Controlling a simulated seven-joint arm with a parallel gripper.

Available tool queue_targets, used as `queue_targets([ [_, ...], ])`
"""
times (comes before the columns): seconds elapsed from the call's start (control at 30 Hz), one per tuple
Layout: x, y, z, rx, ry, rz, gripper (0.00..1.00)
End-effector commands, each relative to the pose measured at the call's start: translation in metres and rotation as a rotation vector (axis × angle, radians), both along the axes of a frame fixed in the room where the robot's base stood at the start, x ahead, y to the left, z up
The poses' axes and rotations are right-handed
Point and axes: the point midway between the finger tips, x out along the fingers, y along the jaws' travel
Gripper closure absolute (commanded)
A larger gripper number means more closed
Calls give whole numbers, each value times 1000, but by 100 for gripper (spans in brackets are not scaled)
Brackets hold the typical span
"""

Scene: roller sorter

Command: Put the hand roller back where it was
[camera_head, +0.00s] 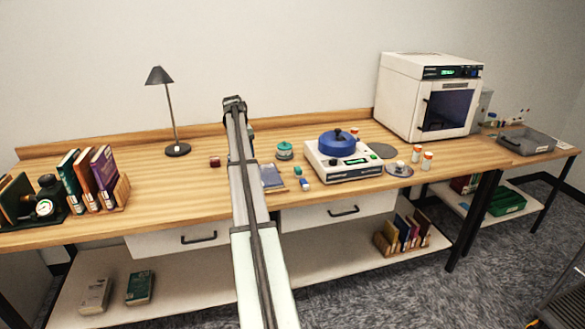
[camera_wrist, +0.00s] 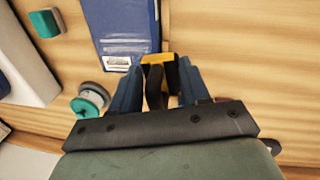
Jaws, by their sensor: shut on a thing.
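In the wrist view, my gripper (camera_wrist: 158,98) is shut on the hand roller (camera_wrist: 157,59), which shows an orange-yellow end and dark parts between the two blue fingers. The rest of the roller is hidden by the fingers and the gripper body. The roller's end lies close to the lower edge of a blue book (camera_wrist: 128,22) in this view. I cannot tell whether the roller touches the book or the bench. In the head view my arm hides the gripper and the roller.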

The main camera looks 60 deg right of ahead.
Motion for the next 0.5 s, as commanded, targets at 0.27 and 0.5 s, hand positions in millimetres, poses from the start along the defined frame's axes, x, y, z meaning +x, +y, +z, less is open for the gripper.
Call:
queue_targets([
  [0.27, -63, -104, 16, 4, -5, -90, 87],
  [0.5, -105, -154, 25, 5, -8, -135, 87],
])
